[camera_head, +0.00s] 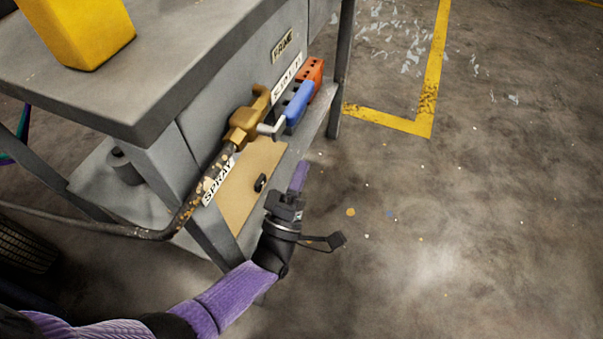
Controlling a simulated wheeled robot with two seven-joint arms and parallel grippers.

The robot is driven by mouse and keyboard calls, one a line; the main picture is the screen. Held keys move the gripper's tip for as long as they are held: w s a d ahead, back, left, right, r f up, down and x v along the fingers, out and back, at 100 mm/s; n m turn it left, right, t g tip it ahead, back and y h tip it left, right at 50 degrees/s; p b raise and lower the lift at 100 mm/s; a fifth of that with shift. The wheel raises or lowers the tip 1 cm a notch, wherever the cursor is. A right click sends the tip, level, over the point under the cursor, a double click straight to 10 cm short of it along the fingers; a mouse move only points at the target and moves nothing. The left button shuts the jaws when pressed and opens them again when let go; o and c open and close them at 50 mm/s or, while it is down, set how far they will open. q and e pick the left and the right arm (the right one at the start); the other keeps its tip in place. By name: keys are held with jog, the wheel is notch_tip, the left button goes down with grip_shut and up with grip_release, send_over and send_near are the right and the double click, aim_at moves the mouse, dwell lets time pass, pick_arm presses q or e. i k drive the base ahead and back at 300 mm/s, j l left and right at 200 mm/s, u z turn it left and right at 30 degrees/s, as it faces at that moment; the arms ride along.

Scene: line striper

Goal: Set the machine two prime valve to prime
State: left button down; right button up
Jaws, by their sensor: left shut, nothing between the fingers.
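A brass valve (243,127) sits on the side of the grey bench, with a pipe running down from it. A grey lever with a blue grip (298,103) reaches from the valve up and to the right. A PRIME label (282,45) is on the panel above the valve. A SPRAY label (218,182) is below it, beside the pipe. My left gripper (299,177) is below the blue grip, apart from it in the picture, with its purple fingers together and empty. My right gripper is out of view.
The grey bench top (190,65) carries a yellow object (80,30). An orange block (312,75) is behind the blue grip. A tan panel (250,180) with a black knob is below the valve. The floor at right is open, with yellow lines (405,124).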

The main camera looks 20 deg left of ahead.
aim_at(292, 112)
jog(key=k+l, duration=0.25)
jog(key=k, duration=0.2)
jog(key=k+l, duration=0.3)
jog(key=k, duration=0.2)
